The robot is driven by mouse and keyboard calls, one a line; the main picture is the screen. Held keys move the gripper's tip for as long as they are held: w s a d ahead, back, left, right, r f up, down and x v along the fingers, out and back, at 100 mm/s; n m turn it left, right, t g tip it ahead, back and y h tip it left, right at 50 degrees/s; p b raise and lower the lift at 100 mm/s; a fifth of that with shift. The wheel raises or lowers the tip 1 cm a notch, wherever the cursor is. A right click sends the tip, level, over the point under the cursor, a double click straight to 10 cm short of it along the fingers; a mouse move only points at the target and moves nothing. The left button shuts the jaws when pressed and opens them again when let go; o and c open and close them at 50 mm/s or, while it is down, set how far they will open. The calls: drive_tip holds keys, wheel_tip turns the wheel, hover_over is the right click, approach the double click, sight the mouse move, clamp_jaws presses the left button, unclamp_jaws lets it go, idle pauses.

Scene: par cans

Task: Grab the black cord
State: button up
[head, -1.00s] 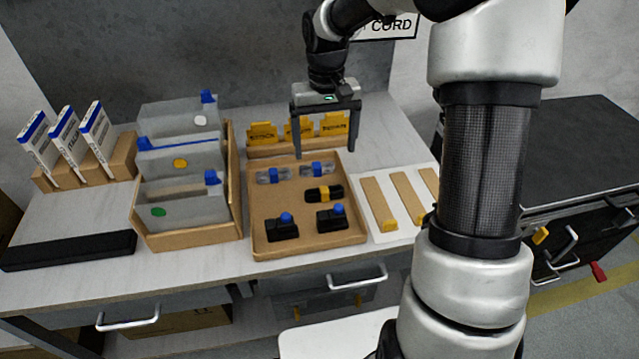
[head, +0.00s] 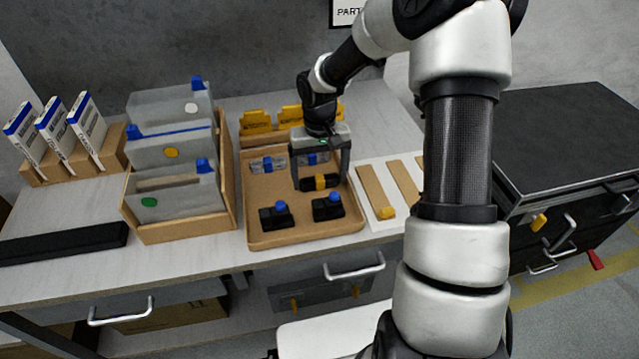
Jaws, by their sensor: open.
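The black cord (head: 311,183) is a dark bundle with a yellow band, lying in the shallow brown tray (head: 256,226). My gripper (head: 321,180) is open above the tray, its fingers pointing down. In the head view one finger appears at the cord's left end and the other near its right end. I cannot tell whether the fingertips are at the cord's height or touching it. Nothing is seen held.
Two grey bundles with blue bands, left (head: 267,164) and right (head: 312,158), lie behind the cord. Two black blocks with blue knobs, left (head: 274,217) and right (head: 327,207), sit in front. A file rack (head: 227,190) stands left of the tray.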

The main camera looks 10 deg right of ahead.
drive_tip(key=shift+f, duration=0.55)
drive_tip(key=shift+r, duration=0.1)
drive_tip(key=c, duration=0.8)
